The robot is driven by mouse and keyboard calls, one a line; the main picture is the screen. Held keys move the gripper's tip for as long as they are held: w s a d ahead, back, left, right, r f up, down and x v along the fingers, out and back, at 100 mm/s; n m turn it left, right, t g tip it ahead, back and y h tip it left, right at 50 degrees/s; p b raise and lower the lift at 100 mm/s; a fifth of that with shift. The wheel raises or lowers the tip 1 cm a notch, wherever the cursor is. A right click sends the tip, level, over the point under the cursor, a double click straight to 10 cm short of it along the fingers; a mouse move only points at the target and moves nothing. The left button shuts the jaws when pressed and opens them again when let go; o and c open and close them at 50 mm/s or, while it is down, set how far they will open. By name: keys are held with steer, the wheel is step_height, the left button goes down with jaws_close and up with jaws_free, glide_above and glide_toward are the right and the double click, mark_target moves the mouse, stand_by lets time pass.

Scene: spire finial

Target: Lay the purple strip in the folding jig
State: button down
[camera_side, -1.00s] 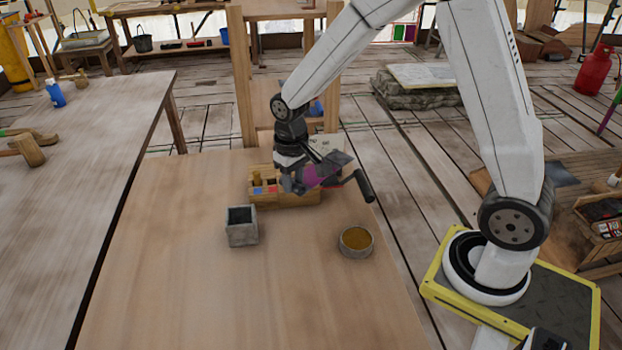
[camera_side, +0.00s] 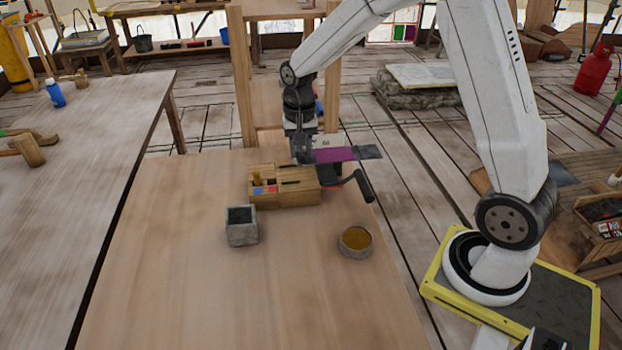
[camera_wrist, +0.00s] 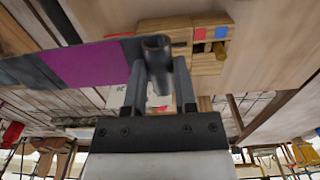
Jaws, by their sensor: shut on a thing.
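The purple strip (camera_side: 336,155) has dark grey ends and sticks out to the right of my gripper (camera_side: 302,158), roughly level. My gripper points down and is shut on the strip near one end, above the back of the wooden block. The block also shows in the wrist view (camera_wrist: 207,62). The strip appears above it, not in it.
A grey square pot (camera_side: 241,232) and a round dish with yellowish contents (camera_side: 356,241) stand in front of the block. Red and blue pieces sit in the block's left part. A pale card with marks stands behind the strip. The table's front is clear.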

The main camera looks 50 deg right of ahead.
steer(key=w+d+f, duration=0.1)
steer(key=w+f, duration=0.3)
steer(key=w, duration=0.4)
glide_above(267, 179)
steer(key=shift+s+f, duration=0.15)
steer(key=shift+f, duration=2.45)
steer(key=shift+w+d+f, duration=0.1)
steer(key=shift+w+f, duration=0.2)
steer(key=shift+f, duration=1.55)
steer(key=shift+s+f, duration=0.15)
steer(key=shift+f, duration=0.05)
